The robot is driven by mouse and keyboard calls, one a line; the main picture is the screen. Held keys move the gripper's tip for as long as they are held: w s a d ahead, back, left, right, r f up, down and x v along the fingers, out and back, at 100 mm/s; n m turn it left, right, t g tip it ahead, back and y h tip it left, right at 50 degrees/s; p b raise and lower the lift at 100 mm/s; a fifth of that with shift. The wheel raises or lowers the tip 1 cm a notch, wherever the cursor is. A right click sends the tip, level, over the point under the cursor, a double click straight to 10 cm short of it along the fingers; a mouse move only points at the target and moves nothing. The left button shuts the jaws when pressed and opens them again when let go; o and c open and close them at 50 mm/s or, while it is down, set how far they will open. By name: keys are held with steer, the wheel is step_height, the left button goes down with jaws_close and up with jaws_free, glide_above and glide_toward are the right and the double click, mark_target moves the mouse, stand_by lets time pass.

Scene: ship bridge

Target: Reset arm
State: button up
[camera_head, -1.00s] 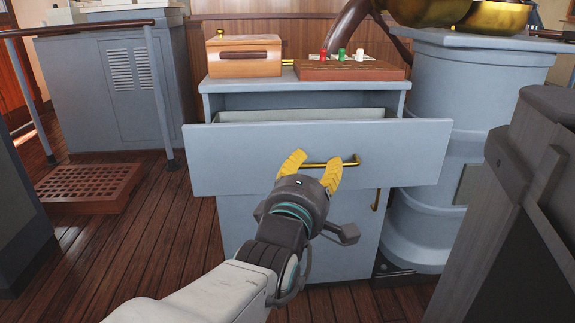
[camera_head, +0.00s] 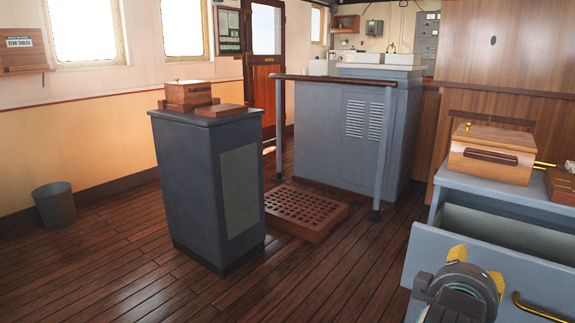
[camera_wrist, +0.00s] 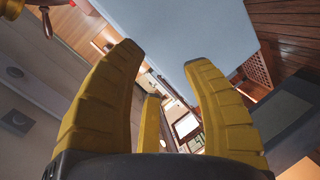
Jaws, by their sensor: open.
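My gripper (camera_head: 477,267) is at the lower right of the head view, in front of the pulled-out grey drawer (camera_head: 425,252). Its yellow fingers are spread apart with nothing between them. In the wrist view my gripper (camera_wrist: 165,95) shows its yellow fingers open, with a light grey-blue panel (camera_wrist: 195,25) beyond them. The brass drawer handle (camera_head: 540,308) is to the right of my gripper, apart from it. Most of my arm is outside the head view or hidden.
A wooden box (camera_head: 492,155) stands on the grey cabinet above the drawer. A dark grey pedestal (camera_head: 195,190) with wooden boxes stands left of centre. A wooden grate (camera_head: 305,212), a railing (camera_head: 335,79) and a bin (camera_head: 54,206) are farther off. The floor between pedestal and drawer is clear.

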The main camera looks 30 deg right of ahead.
steer(key=w+a+r+t+y+p, duration=0.1)
steer(key=w+a+r+y+p, duration=0.45)
steer(key=a+p, duration=0.35)
steer(key=w+a+r+t+y+p, duration=0.1)
steer(key=w+a+r+y+p, duration=0.35)
steer(key=w+a+p, duration=0.35)
steer(key=s+a+r+g+y+p, duration=0.1)
steer(key=s+a+r+y+p, duration=0.1)
steer(key=a+p, duration=0.4)
steer(key=s+a+r+g+y+p, duration=0.2)
steer(key=s+a+r+p, duration=0.3)
steer(key=a, duration=0.4)
steer(key=shift+s+r+n+g+p, duration=0.15)
steer(key=shift+s+n+g+p, duration=0.15)
steer(key=shift+p, duration=0.45)
